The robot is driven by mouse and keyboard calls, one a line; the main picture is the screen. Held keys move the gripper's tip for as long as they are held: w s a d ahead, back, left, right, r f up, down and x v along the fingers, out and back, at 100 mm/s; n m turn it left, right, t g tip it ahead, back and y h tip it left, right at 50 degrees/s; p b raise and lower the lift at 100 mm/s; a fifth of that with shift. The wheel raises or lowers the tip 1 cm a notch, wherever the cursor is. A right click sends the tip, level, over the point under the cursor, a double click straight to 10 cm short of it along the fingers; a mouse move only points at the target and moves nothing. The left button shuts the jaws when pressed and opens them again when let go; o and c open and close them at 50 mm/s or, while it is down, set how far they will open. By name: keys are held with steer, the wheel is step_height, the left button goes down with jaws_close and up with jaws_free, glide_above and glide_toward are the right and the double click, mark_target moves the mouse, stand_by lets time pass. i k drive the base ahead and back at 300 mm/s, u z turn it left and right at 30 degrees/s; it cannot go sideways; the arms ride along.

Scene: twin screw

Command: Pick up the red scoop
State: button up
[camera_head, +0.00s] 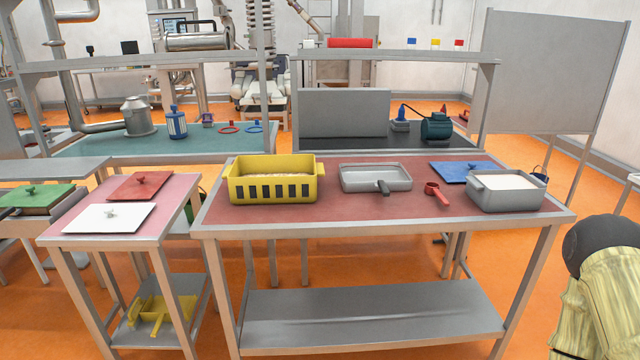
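The red scoop (437,194) lies on the reddish top of the middle metal table (300,217), right of centre. Its round bowl end is toward the back left and its handle points to the front right. It sits between a shallow grey tray with a dark handle (376,180) on its left and a grey bin of white material (506,195) on its right. Nothing covers the scoop. My gripper is not in view, so its state does not show.
A yellow slotted bin (272,182) stands on the table's left part. A blue lid (462,172) lies behind the scoop, partly hidden by the grey bin. A metal shelf frame (400,55) rises behind the table. The table's front strip before the scoop is clear.

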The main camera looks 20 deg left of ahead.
mark_target(431, 188)
steer(key=u, duration=0.45)
steer(key=k, duration=0.5)
steer(key=u, duration=1.05)
steer(key=i, duration=1.8)
steer(key=z, duration=1.35)
steer(key=i, duration=0.6)
steer(key=z, duration=0.6)
